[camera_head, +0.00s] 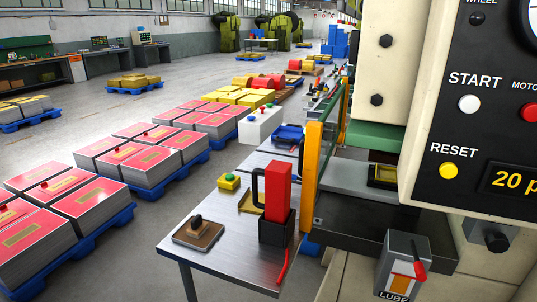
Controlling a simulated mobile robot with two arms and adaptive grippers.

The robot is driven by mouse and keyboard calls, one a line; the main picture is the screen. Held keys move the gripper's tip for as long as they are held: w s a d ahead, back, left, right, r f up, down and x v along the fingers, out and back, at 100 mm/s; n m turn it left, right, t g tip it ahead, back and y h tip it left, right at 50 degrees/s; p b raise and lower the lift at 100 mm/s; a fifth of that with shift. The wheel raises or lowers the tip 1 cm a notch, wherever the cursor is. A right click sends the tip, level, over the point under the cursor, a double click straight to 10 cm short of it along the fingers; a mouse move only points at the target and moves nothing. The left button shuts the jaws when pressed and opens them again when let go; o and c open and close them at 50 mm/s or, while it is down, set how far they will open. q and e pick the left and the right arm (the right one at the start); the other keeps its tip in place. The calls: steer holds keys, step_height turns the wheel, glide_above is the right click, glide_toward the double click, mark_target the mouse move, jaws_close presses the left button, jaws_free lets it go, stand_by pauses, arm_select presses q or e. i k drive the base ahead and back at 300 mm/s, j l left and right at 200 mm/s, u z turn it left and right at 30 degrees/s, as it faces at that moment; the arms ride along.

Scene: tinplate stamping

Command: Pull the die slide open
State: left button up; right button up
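The stamping press stands at the right of the head view, and its cream front with the control panel (480,120) fills that side. Under the press head, a flat grey slide plate (345,178) lies between the orange guard post (313,165) and the machine body. A small dark die with a yellow frame (383,175) sits on this plate. I cannot tell for sure how far the slide is out, and no handle on it shows clearly. Neither of my grippers is in view.
A metal table (215,262) stands left of the press, holding a red block in a black holder (277,190), a brown stamp pad (198,233) and a yellow button box (229,181). A grey LUBE box (402,265) with a red lever is at lower right. Loaded blue pallets (150,190) line the floor.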

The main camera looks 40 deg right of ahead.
mark_target(348, 177)
steer(key=i+j+z, duration=0.15)
steer(key=z, duration=0.3)
steer(key=i+j+z, duration=0.25)
steer(key=z, duration=0.2)
steer(key=i+j+z, duration=0.25)
steer(key=z, duration=0.2)
steer(key=i+j+z, duration=0.1)
steer(key=j+z, duration=0.3)
steer(key=i+j+z, duration=0.15)
steer(key=j+z, duration=0.2)
steer(key=j, duration=0.2)
steer(key=j+z, duration=0.4)
steer(key=i+j, duration=0.05)
steer(key=j, duration=0.05)
